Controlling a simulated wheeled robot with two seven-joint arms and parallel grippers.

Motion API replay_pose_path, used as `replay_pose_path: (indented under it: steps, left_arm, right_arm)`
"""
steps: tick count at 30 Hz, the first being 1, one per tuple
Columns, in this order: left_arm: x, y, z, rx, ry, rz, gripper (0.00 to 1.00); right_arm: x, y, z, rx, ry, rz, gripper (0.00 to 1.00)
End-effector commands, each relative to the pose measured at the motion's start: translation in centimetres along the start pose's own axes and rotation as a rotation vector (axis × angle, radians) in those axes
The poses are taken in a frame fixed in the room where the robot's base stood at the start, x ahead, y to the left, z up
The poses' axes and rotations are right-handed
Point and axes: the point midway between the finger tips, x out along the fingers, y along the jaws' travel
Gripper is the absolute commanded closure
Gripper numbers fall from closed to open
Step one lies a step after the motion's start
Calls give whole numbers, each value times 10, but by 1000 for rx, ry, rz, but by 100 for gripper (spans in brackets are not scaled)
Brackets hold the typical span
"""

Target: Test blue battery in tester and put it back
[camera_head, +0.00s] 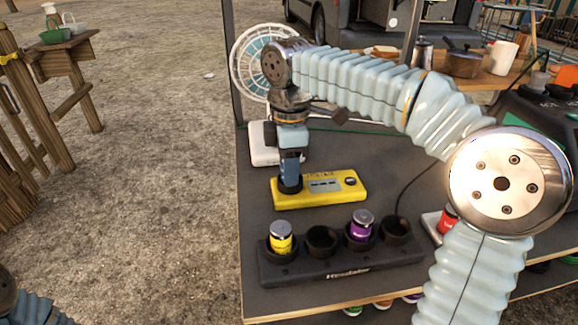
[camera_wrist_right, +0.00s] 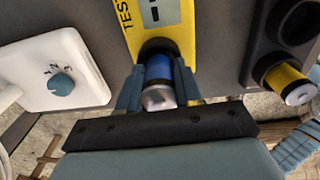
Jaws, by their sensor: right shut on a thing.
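The yellow tester (camera_head: 335,187) lies on the dark table, with a small display and a dark socket at its left end. My right gripper (camera_head: 290,178) points down over that socket. In the right wrist view, the right gripper (camera_wrist_right: 158,92) is shut on the blue battery (camera_wrist_right: 158,68), whose far end is at the socket of the tester (camera_wrist_right: 185,25). How deep it sits is hidden. The black holder (camera_head: 335,268) has a yellow battery (camera_head: 280,238) in its left cup and a purple battery (camera_head: 361,225) in its third; two cups are empty. My left gripper is not in view.
A white device with a knob (camera_wrist_right: 60,80) stands left of the tester in the wrist view. A red battery (camera_head: 447,218) is right of the holder. A fan (camera_head: 258,60) stands behind my right arm. A pot (camera_head: 463,62) and white mug (camera_head: 502,58) are at the back right.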

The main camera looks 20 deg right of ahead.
Motion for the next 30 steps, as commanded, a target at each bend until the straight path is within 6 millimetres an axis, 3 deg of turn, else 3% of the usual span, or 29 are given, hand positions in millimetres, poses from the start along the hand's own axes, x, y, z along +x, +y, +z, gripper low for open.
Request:
replay_pose_path:
  steps: [1,11,12,17,26,30]
  left_arm:
    - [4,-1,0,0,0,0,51]
    - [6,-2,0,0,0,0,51]
    - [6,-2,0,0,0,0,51]
    - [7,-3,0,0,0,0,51]
    - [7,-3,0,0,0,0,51]
    - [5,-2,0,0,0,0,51]
  right_arm:
    - [17,-3,0,-2,-11,-35,100]
    - [22,-3,0,3,-10,-40,100]
    - [23,-3,1,3,-10,-40,61]
    - [23,-3,1,5,-10,-41,39]
    - [24,-3,1,5,-11,-44,38]
    - [15,-3,1,5,-9,-40,37]
